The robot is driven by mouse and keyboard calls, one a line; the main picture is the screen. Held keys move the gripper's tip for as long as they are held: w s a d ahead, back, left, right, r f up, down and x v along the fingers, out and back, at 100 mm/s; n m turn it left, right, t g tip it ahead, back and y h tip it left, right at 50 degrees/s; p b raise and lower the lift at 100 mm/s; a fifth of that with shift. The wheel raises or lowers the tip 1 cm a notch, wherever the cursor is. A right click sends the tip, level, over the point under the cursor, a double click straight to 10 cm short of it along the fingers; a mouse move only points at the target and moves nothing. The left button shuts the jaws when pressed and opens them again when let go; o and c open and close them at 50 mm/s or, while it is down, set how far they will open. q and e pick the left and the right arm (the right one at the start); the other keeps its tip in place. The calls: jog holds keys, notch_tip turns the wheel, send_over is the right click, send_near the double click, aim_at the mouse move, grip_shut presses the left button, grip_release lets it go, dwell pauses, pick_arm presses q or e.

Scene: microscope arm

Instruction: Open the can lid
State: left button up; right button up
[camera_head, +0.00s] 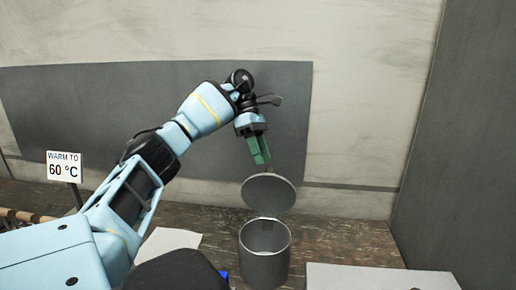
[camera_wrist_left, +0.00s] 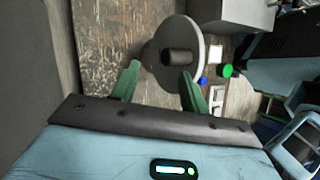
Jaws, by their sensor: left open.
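A grey metal can (camera_head: 264,258) stands upright on the wooden table, and its open mouth shows. Its round grey lid (camera_head: 268,192) stands raised above the rim, tilted up at the back. My left gripper (camera_head: 260,152) is just above the lid's top edge, with green fingers pointing down. In the left wrist view the fingers (camera_wrist_left: 158,84) are apart with nothing clamped between them. Beyond their tips is a round grey shape (camera_wrist_left: 196,50), apparently the lid, with a dark cylindrical piece on it. My right gripper is not in view.
A sign reading "WARM TO 60 °C" (camera_head: 65,167) stands at the left. A white sheet (camera_head: 170,243) lies left of the can, and a pale flat panel (camera_head: 380,278) lies at the front right. A wall closes off the back.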

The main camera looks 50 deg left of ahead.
pick_arm(q)
jog(key=shift+w+a+r, duration=0.15)
jog(key=shift+a+r, duration=0.25)
jog(key=shift+a, duration=0.15)
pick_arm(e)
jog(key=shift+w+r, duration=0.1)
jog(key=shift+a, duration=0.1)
pick_arm(q)
jog(key=s+d+r, duration=0.5)
jog(key=s+d, duration=0.5)
jog(key=d, duration=0.2)
jog(key=shift+s, duration=0.35)
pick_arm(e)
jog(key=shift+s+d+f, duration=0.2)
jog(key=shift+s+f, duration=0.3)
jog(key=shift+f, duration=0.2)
